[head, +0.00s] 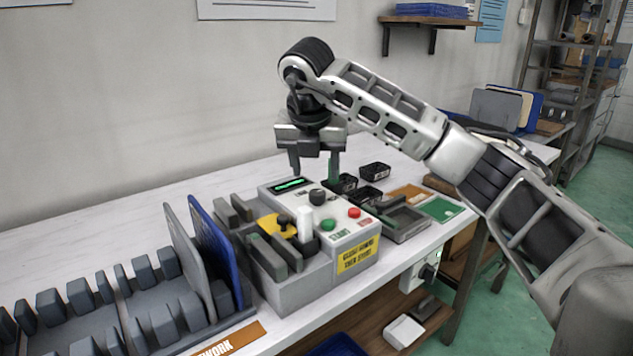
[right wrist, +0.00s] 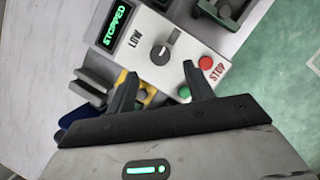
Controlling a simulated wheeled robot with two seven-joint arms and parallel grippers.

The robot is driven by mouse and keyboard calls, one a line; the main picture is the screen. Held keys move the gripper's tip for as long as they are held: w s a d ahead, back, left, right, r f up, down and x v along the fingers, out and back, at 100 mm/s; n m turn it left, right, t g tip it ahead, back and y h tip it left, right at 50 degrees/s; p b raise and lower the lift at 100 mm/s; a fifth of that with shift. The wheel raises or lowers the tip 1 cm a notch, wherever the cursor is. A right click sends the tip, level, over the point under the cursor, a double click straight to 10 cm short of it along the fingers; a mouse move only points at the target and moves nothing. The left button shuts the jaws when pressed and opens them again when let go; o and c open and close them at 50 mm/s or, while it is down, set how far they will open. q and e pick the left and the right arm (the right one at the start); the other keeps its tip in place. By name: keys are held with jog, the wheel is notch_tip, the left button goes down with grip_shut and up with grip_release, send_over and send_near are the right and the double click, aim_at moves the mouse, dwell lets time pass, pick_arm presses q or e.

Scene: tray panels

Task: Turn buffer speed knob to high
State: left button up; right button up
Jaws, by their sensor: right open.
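The dark round speed knob (head: 318,197) sits on top of the white control box (head: 345,238). In the right wrist view the knob (right wrist: 160,53) has a raised bar slanting to the upper right, with the label LOW to its left. A HIGH label cannot be made out. The display (right wrist: 114,24) reads STOPPED in green. My right gripper (head: 314,166) is open and empty, pointing down above the box, apart from the knob. Its fingertips (right wrist: 162,70) show just below the knob in the wrist view. My left gripper is out of view.
A green START button (head: 328,225) and red STOP button (head: 354,213) sit near the knob. A yellow part (head: 268,226) and grey upright blocks stand left of it. Blue and grey panels (head: 215,248) stand in a rack at left. Small black bins (head: 375,171) lie behind.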

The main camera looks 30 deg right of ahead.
pick_arm(q)
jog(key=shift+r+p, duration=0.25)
jog(key=shift+p, duration=0.7)
pick_arm(e)
jog(key=v, duration=0.9)
jog(key=shift+r, duration=0.3)
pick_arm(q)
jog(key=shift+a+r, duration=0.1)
pick_arm(e)
jog(key=shift+s, duration=0.1)
